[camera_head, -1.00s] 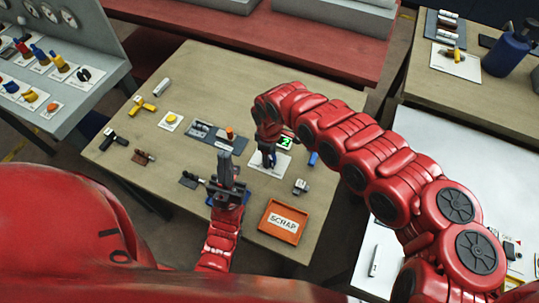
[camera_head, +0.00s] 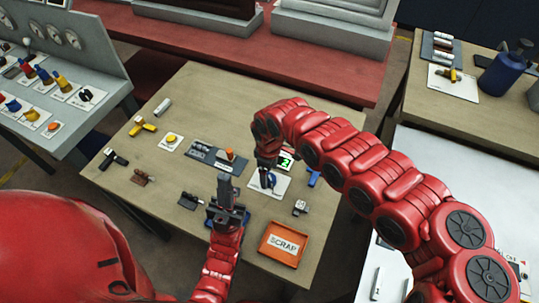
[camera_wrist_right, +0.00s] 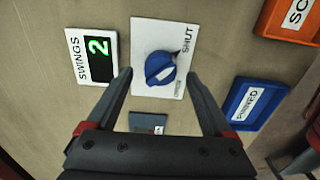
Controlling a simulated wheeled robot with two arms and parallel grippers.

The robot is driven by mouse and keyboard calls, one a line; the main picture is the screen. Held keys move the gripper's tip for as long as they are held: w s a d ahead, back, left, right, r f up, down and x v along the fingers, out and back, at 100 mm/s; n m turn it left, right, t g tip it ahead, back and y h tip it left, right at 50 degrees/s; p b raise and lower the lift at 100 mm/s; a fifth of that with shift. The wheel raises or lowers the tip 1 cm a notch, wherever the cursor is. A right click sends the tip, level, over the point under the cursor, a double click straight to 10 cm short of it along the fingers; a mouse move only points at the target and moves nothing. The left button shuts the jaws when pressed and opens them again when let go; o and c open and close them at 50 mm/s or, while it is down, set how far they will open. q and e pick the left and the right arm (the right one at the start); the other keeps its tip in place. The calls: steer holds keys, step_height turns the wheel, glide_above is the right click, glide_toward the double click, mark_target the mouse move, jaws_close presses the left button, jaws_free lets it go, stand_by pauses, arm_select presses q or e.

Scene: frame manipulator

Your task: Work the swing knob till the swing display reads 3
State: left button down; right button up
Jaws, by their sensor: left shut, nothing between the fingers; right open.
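The swing knob is a blue round knob (camera_wrist_right: 160,68) with a pale bar, on a white plate (camera_wrist_right: 143,30) marked SHUT. The swing display (camera_wrist_right: 92,53), labelled SWINGS, reads a green 2; it also shows in the head view (camera_head: 286,160). My right gripper (camera_wrist_right: 158,76) is open, its fingertips apart on either side of the knob's lower part with nothing held. In the head view my right gripper (camera_head: 267,172) points down over the plate. My left gripper (camera_head: 225,185) is shut and empty, pointing up near the table's front, left of the knob.
An orange SCRAP tray (camera_head: 283,262) and a blue PARKED tray (camera_wrist_right: 252,104) lie near the knob. A dark tray (camera_head: 215,158), a yellow button (camera_head: 171,139) and several small tools lie on the wooden table. A panel of knobs (camera_head: 60,90) stands at the left.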

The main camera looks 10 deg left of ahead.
mark_target(270, 176)
step_height(270, 176, up, 5)
steer(key=shift+w+f, duration=0.1)
step_height(270, 176, up, 11)
steer(key=p, duration=0.7)
steer(key=shift+f, duration=0.2)
